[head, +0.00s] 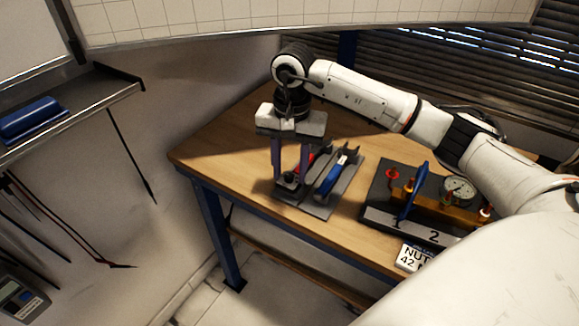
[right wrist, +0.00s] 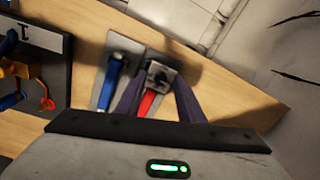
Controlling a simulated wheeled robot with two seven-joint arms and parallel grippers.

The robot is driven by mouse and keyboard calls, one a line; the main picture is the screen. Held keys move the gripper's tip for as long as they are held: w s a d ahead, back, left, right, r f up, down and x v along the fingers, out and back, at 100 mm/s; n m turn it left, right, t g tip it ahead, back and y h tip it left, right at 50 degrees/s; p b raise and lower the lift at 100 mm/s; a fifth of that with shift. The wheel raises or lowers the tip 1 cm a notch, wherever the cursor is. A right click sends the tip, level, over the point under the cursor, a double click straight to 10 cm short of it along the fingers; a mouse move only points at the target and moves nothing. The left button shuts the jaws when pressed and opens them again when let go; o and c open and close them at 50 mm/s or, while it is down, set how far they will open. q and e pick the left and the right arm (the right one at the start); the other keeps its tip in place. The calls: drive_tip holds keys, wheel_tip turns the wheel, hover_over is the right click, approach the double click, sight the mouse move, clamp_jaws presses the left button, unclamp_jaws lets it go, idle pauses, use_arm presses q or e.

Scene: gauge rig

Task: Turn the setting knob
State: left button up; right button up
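A small dark knob-like part (head: 289,181) sits at the near end of a red-handled tool (head: 304,161) on a grey plate on the bench. I cannot tell for certain that it is the setting knob. My right gripper (head: 290,176) points down over it, with one finger on each side. In the right wrist view the dark part (right wrist: 160,75) and the red handle (right wrist: 148,103) show between the two spread fingers. The fingers look apart; whether either touches the part is unclear. My left gripper is not in view.
A blue-handled tool (head: 330,180) lies close beside the red one. To the right stands a rig with a brass-coloured block (head: 437,205), a round gauge (head: 459,189), a blue lever (head: 415,190) and red knobs. The wooden bench (head: 225,142) is clear at left.

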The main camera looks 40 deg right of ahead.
clamp_jaws()
drive_tip(key=shift+m, duration=0.3)
drive_tip(key=m, duration=0.5)
drive_tip(key=shift+b, duration=0.4)
drive_tip(key=m, duration=0.5)
drive_tip(key=shift+m, duration=0.4)
drive_tip(key=m, duration=0.6)
drive_tip(key=shift+a, duration=0.1)
drive_tip(key=m, duration=0.6)
drive_tip(key=shift+m, duration=0.3)
